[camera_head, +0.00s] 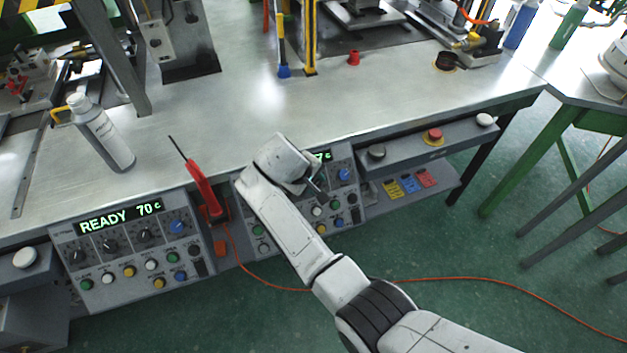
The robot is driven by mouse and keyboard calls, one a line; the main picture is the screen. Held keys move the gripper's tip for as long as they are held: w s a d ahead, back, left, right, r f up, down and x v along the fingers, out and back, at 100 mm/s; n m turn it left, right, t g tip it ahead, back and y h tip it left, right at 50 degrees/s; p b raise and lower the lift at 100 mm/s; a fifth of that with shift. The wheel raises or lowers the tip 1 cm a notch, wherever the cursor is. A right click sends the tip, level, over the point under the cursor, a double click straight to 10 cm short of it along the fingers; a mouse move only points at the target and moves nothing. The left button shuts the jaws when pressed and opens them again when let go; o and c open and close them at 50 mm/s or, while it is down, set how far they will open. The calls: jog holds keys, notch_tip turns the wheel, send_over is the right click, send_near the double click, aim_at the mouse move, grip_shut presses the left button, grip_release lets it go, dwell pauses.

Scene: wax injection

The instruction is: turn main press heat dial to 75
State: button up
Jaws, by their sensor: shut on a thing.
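Two control panels are set along the bench front. The left panel (130,243) has a lit display (120,216) reading "READY 70 c", with a row of dark dials, a blue dial and coloured buttons below. The right panel (345,208) is partly covered by my arm; only the end of its green display (322,156) shows, too little to read in full. My gripper (315,184) is at this panel's dial row, left of its blue dial (344,174). It is shut on a dial there, which is mostly hidden. The dial's setting cannot be read.
A red-handled tool (204,190) stands between the panels, with an orange cable (255,278) running across the floor. A white spray bottle (101,133) stands on the bench (240,110). A red button (433,136) is on the box at right. A green-framed table (560,115) stands at right.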

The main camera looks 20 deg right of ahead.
jog(key=shift+s+f, duration=0.15)
jog(key=o, duration=1.1)
jog(key=shift+c, duration=0.2)
jog(key=v, duration=1.1)
jog(key=shift+d, duration=0.15)
